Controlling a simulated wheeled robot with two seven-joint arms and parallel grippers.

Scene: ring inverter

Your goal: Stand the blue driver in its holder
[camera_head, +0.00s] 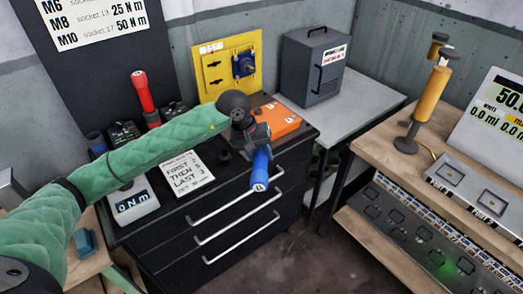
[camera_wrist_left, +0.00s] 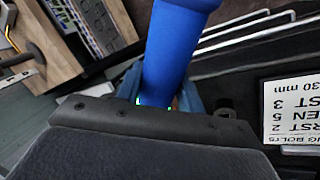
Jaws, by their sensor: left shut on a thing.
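The blue driver (camera_head: 261,168) is in my left gripper (camera_head: 258,140), which is shut on it. Its blue handle hangs tilted in front of the top edge of the black drawer cabinet (camera_head: 210,215). In the left wrist view the blue driver (camera_wrist_left: 172,50) runs up from between the jaws, and its gripped end is hidden by the gripper body. A red driver (camera_head: 143,92) stands upright at the back left of the cabinet. Black holder-like blocks (camera_head: 123,133) are beside it, and I cannot tell which is the blue driver's holder. My right gripper is not in view.
On the cabinet are an orange box (camera_head: 282,120), a yellow board (camera_head: 226,70), a note card (camera_head: 186,173) and a torque display (camera_head: 135,204). A grey box (camera_head: 313,65) is behind. A wooden bench (camera_head: 400,165) with a yellow-handled tool (camera_head: 428,95) stands right, across open floor.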

